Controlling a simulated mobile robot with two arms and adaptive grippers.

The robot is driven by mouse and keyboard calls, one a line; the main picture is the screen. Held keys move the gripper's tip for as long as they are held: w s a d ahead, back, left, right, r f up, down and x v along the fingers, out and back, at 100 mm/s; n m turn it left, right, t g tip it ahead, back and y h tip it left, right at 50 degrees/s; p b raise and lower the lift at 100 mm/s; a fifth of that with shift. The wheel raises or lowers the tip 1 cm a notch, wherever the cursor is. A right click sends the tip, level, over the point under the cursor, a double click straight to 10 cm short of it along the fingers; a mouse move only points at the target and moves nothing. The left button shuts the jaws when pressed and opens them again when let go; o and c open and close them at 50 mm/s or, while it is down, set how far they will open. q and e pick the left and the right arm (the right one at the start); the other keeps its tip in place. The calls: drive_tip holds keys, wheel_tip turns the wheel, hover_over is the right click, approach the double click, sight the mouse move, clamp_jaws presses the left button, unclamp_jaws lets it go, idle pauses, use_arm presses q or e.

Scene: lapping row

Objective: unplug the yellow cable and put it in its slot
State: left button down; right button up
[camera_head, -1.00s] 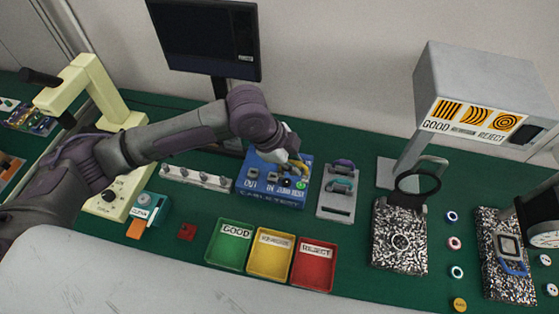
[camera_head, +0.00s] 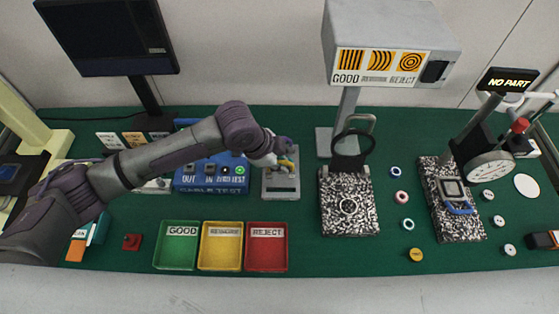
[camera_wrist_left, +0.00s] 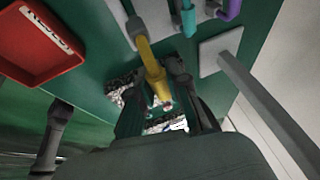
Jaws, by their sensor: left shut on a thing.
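My left gripper (camera_head: 284,152) is shut on the yellow cable (camera_head: 289,163) above the far part of the grey slotted holder (camera_head: 281,187). In the left wrist view, the yellow cable (camera_wrist_left: 152,68) runs between the gripper's fingers (camera_wrist_left: 158,100). The teal cable (camera_wrist_left: 188,18) and purple cable (camera_wrist_left: 229,9) sit beside it, apart from the fingers. I cannot tell whether the yellow cable touches its slot. The blue cable test box (camera_head: 212,178) is left of the holder, partly hidden behind my arm. My right gripper is not in view.
Green (camera_head: 176,257), yellow (camera_head: 221,258) and red (camera_head: 267,259) trays stand in front. A monitor (camera_head: 108,38) stands back left. Green mat is free around the holder's front.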

use_arm(q)
drive_tip(key=shift+d+r+p, duration=0.1)
drive_tip(key=shift+r+p, duration=0.05)
drive_tip(key=shift+p, duration=0.4)
drive_tip(key=shift+f+b, duration=0.65)
drive_tip(key=shift+f, duration=0.25)
wheel_tip(320, 180, down, 4)
drive_tip(key=shift+f+b, duration=0.15)
drive_tip(key=shift+b, duration=0.85)
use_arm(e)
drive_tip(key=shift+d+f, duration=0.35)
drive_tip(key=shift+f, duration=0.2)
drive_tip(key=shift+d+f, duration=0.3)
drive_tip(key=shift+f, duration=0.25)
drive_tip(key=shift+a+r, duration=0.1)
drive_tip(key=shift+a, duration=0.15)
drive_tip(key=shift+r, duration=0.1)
use_arm(q)
drive_tip(key=shift+p, duration=0.35)
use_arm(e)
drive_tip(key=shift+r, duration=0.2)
use_arm(q)
drive_tip(key=shift+p, duration=0.65)
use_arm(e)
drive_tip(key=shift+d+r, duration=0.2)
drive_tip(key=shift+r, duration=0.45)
